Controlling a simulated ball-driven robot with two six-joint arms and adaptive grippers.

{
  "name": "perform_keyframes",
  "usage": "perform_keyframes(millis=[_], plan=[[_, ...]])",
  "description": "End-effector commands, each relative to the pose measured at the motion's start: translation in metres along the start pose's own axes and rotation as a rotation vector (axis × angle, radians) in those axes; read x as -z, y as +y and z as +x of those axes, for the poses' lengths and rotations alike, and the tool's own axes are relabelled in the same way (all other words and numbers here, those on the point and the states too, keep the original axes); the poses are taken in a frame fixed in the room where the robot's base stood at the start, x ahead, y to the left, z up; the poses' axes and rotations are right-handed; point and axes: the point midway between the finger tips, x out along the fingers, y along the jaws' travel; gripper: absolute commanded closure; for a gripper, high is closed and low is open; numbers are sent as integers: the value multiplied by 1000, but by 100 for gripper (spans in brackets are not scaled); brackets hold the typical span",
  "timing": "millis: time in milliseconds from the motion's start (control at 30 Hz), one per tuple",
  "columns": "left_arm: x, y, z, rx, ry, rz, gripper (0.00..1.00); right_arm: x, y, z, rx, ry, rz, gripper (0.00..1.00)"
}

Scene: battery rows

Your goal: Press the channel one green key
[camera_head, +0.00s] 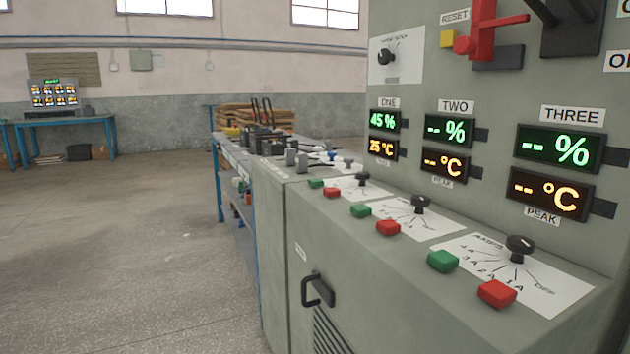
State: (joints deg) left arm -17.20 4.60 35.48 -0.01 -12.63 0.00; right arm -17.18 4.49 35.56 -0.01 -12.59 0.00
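The grey charger cabinet (280,220) fills the right side. Its ledge carries three pairs of keys. The farthest green key (316,183) and red key (332,192) are in line with the panel marked ONE. The middle pair is a green key (361,210) and a red key (388,227). The nearest pair is a green key (443,261) and a red key (497,293). The ONE display (384,121) reads 45 % in green, with 25 °C in orange below. Displays TWO (449,130) and THREE (559,148) show dashes. Neither gripper shows.
Black knobs (520,245) stand on white dial plates beside the keys. A red lever (482,30) sticks out above. A black handle (318,290) juts from the cabinet front. A blue bench (219,185) stands beyond it. The floor at left is clear.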

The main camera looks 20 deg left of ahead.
Motion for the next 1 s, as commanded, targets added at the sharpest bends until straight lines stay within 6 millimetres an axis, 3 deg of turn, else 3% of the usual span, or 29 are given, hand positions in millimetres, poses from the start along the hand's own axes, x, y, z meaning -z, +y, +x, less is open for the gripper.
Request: perform_keyframes(millis=[33, 500, 1000], plan=[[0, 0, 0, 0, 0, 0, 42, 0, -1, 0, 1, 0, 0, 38], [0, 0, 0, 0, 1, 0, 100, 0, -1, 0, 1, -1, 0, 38], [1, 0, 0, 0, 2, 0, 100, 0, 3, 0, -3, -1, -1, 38]])
